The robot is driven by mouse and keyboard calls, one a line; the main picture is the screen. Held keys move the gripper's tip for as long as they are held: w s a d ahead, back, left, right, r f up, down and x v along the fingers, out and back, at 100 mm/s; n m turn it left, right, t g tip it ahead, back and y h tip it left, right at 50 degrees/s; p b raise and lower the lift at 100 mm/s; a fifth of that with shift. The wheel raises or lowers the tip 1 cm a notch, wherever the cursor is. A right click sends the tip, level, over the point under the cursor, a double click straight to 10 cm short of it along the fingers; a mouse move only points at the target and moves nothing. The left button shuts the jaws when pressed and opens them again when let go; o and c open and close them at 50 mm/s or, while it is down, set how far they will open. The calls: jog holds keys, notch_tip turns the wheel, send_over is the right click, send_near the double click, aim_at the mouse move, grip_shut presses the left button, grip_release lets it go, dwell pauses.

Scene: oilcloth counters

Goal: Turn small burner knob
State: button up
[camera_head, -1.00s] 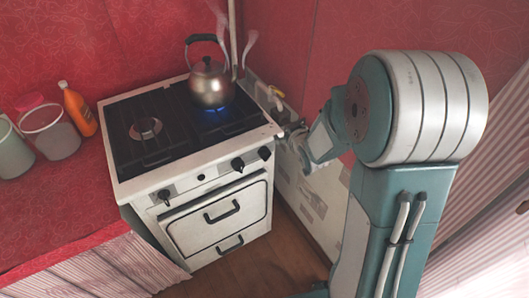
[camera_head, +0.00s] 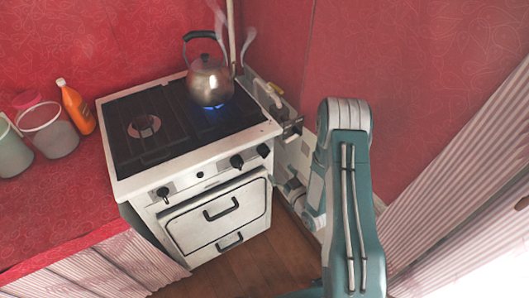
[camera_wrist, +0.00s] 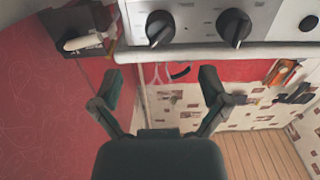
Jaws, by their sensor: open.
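The white stove (camera_head: 215,149) has black knobs on its front panel. The right-hand pair is a middle knob (camera_head: 237,161) and an outer knob (camera_head: 264,151); another knob (camera_head: 163,194) is at the left. In the wrist view, the outer knob (camera_wrist: 159,28) and middle knob (camera_wrist: 234,27) are at the top. My gripper (camera_wrist: 160,78) is open and empty below them, its fingers apart and touching neither knob. The outer knob lies roughly in line with the gap. In the head view my wrist is low beside the stove's right side; the fingers are not clear there.
A steaming kettle (camera_head: 210,82) stands over a blue flame (camera_head: 211,107). The left burner (camera_head: 144,126) shows no flame. An orange bottle (camera_head: 76,106) and a bucket (camera_head: 47,130) stand on the red counter left. A rack (camera_head: 285,122) is fixed near the stove's right side. The floor in front is clear.

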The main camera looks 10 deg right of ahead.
aim_at(265, 152)
jog(key=x, duration=1)
jog(key=shift+w+a, duration=0.1)
jog(key=shift+w, duration=0.1)
jog(key=c, duration=1.2)
